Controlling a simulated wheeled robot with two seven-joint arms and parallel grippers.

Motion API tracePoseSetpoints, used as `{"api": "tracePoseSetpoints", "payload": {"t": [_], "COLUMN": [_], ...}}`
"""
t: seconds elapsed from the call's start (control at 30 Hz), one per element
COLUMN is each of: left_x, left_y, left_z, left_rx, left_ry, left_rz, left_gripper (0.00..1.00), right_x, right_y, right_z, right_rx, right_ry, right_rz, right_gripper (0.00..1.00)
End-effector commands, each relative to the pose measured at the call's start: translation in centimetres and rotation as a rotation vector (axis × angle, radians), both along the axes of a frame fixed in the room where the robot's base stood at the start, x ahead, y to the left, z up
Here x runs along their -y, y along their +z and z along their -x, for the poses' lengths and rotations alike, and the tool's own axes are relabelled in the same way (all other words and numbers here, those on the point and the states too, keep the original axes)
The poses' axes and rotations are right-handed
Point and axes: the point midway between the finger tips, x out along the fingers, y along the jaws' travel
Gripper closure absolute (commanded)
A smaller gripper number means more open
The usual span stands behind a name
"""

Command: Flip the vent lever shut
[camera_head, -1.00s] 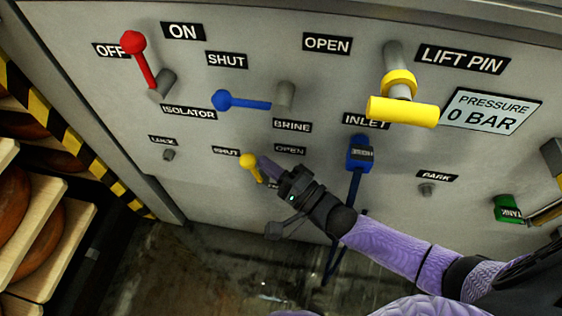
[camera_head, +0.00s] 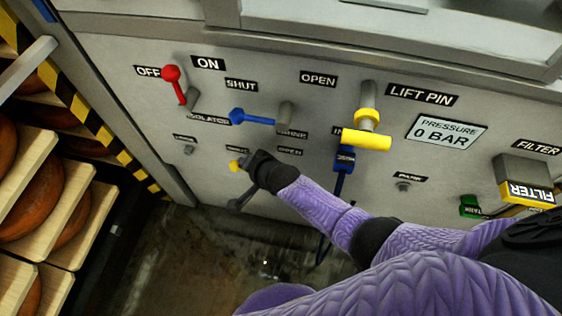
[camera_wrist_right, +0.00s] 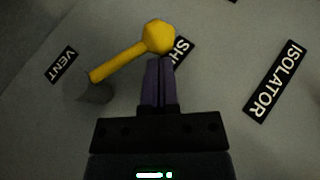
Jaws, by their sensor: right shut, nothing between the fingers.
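The yellow vent lever (camera_head: 235,165) is on the grey panel, mostly hidden behind my right gripper (camera_head: 246,161) in the head view. In the right wrist view the lever's arm (camera_wrist_right: 120,62) runs from its round pivot beside the VENT label (camera_wrist_right: 62,64) to its faceted knob (camera_wrist_right: 158,37). The knob lies against the SHUT label (camera_wrist_right: 182,51) and partly covers it. My right gripper (camera_wrist_right: 158,62) is shut and empty, its fingertips right at the knob's near side; I cannot tell whether they touch. My left gripper is out of view.
Above are the red isolator lever (camera_head: 177,84), the blue brine lever (camera_head: 250,117) and the yellow lift pin handle (camera_head: 365,139). A blue inlet handle (camera_head: 344,158) is right of my gripper. Shelves of cheese wheels (camera_head: 60,185) stand at the left.

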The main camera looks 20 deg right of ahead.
Motion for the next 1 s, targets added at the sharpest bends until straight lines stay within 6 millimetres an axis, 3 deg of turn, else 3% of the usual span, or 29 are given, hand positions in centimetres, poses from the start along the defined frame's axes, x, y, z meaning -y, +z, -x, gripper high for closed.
{"api": "tracePoseSetpoints", "payload": {"t": [0.13, 0.37, 1.0], "left_x": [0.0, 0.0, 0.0], "left_y": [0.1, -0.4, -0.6], "left_z": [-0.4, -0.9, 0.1], "left_rx": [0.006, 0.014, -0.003], "left_ry": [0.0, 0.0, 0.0], "left_rz": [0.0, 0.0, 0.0], "left_gripper": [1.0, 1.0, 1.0], "right_x": [-0.6, -0.9, -1.2], "right_y": [-0.6, -1.6, -2.2], "right_z": [-0.3, -0.6, -0.9], "right_rx": [-0.061, -0.057, -0.053], "right_ry": [0.0, -0.001, -0.001], "right_rz": [0.085, 0.082, 0.081], "right_gripper": [1.0, 1.0, 1.0]}}
